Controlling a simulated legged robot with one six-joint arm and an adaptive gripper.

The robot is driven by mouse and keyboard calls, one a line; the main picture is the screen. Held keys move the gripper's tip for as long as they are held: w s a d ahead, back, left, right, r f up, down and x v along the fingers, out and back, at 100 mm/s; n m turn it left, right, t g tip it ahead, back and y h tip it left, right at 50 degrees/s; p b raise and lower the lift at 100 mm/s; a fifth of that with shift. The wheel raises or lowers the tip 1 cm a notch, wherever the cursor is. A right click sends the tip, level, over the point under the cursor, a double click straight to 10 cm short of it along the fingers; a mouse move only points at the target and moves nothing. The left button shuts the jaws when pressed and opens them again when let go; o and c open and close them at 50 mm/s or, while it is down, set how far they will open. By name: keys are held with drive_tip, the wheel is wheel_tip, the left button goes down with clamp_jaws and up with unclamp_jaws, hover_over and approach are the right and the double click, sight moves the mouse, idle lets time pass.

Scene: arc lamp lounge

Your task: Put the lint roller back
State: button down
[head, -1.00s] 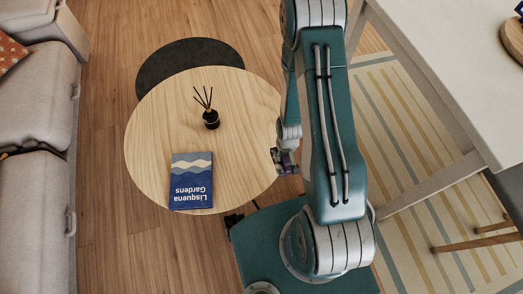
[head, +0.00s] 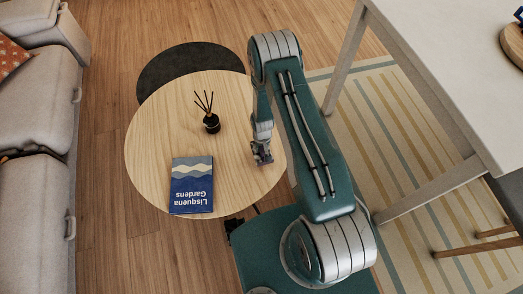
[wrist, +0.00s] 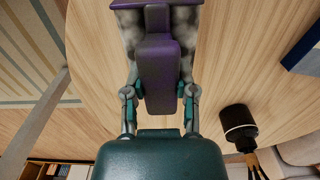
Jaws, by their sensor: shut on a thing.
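My gripper (head: 262,156) is over the right part of the round wooden table (head: 150,135) in the head view. In the wrist view its two fingers stand either side of a purple and mottled grey thing, which I take to be the lint roller (wrist: 158,75). The gripper is shut on it. The purple part lies in the middle, with grey patches either side and a purple bar at the top edge. In the head view the roller is small and hard to make out. Whether it touches the tabletop cannot be told.
A black reed diffuser (head: 211,122) stands left of my gripper, also seen in the wrist view (wrist: 238,122). A blue book (head: 192,186) lies at the table's near edge. Bare wood lies between. A grey sofa (head: 35,185) is left; a white table (head: 450,75) is right.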

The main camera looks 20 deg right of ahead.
drive_tip(key=shift+w+f, duration=0.15)
drive_tip(key=shift+f, duration=1.55)
drive_tip(key=shift+f, duration=0.1)
drive_tip(key=shift+c, duration=2)
unclamp_jaws()
